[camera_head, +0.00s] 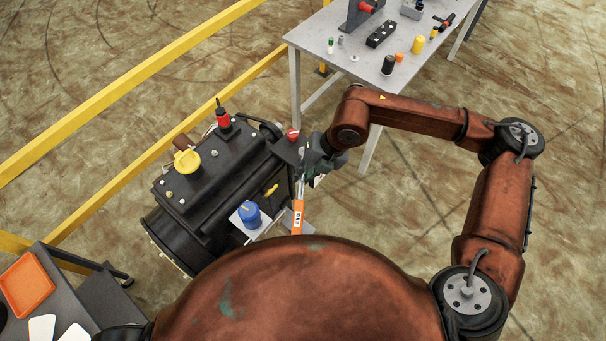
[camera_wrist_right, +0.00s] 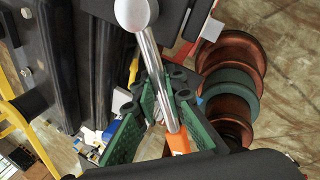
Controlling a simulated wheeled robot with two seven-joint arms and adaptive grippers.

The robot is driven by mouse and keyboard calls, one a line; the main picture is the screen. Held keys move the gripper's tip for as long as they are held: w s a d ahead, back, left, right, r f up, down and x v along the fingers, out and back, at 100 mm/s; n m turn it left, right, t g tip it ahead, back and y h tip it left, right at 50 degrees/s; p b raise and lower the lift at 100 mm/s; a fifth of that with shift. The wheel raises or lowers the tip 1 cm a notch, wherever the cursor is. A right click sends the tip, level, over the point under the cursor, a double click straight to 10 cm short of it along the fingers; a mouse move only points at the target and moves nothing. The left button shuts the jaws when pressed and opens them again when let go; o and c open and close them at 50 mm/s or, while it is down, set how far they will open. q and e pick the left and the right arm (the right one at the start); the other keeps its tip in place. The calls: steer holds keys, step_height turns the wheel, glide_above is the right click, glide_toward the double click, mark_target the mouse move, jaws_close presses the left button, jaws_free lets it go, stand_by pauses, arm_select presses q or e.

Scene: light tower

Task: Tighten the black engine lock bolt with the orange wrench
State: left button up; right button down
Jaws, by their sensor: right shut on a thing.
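The orange wrench (camera_head: 297,218) hangs beside the black engine (camera_head: 207,174), its orange handle pointing down in the head view. My right gripper (camera_head: 312,166) is shut on the wrench's silver shaft at the engine's right side. In the right wrist view the green-padded fingers of the gripper (camera_wrist_right: 168,105) close around the shaft of the wrench (camera_wrist_right: 155,62). Its rounded silver head lies at the top of that view, and the orange handle passes down between the fingers. I cannot pick out the black lock bolt or tell whether the wrench touches it. My left gripper is out of view.
A red-handled part (camera_head: 223,120), a yellow cap (camera_head: 187,161) and a blue cap (camera_head: 249,214) sit on or by the engine. Yellow rails (camera_head: 130,72) run behind it. A grey table (camera_head: 321,38) with small parts stands beyond. An orange tray (camera_head: 26,285) lies at lower left.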

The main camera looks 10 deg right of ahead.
steer(key=shift+s+d+f, duration=0.15)
steer(key=shift+d, duration=0.1)
steer(key=shift+r+p, duration=1)
steer(key=shift+r, duration=2)
steer(key=shift+a, duration=0.1)
